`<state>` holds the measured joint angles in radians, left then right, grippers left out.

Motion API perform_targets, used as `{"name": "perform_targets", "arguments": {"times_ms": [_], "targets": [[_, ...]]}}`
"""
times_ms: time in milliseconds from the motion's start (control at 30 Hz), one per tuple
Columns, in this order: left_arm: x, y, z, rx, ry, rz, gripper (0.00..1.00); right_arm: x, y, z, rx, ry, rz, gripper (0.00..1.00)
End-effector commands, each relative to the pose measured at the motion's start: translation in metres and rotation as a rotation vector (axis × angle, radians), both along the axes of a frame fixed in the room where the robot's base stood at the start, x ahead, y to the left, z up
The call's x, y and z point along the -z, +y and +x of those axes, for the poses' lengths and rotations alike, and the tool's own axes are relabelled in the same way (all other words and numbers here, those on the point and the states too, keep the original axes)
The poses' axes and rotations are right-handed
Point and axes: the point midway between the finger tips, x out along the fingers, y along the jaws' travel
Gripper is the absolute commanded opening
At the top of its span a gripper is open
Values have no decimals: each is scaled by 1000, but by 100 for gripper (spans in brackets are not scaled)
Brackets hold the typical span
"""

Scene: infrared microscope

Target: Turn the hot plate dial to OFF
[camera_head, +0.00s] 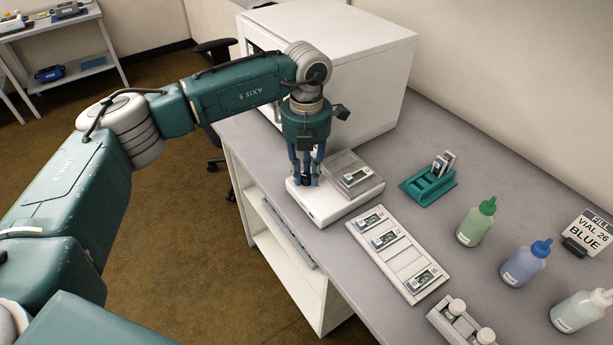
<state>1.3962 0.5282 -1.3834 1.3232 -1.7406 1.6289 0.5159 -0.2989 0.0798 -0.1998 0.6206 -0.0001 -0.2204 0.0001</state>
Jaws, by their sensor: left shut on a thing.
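The hot plate (322,205) is a low white box on the grey bench, with a grey plate top (361,186) at its right. A slide lies on that top. The dial (306,181) is a small dark knob on the hot plate's left part. My left gripper (306,178) points straight down over it, its blue fingers shut around the dial. The fingers hide most of the dial, and I cannot read its setting. My right gripper is not in view.
A large white instrument (345,60) stands behind the hot plate. A white slide tray (402,255), a teal rack (429,186), green (476,224), blue (527,263) and clear (580,311) bottles and a sign (587,232) stand to the right. The bench's front edge is close to the hot plate.

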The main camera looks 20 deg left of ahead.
Motion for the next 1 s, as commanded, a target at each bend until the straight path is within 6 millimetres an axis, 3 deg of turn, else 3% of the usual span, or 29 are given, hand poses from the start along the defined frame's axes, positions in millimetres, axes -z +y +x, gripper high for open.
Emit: {"name": "perform_targets", "arguments": {"times_ms": [500, 1000], "targets": [[-1, 0, 1, -337, -4, 0, 0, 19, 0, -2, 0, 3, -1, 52], [-2, 0, 1, -401, -4, 0, 0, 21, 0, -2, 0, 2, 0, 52]]}}
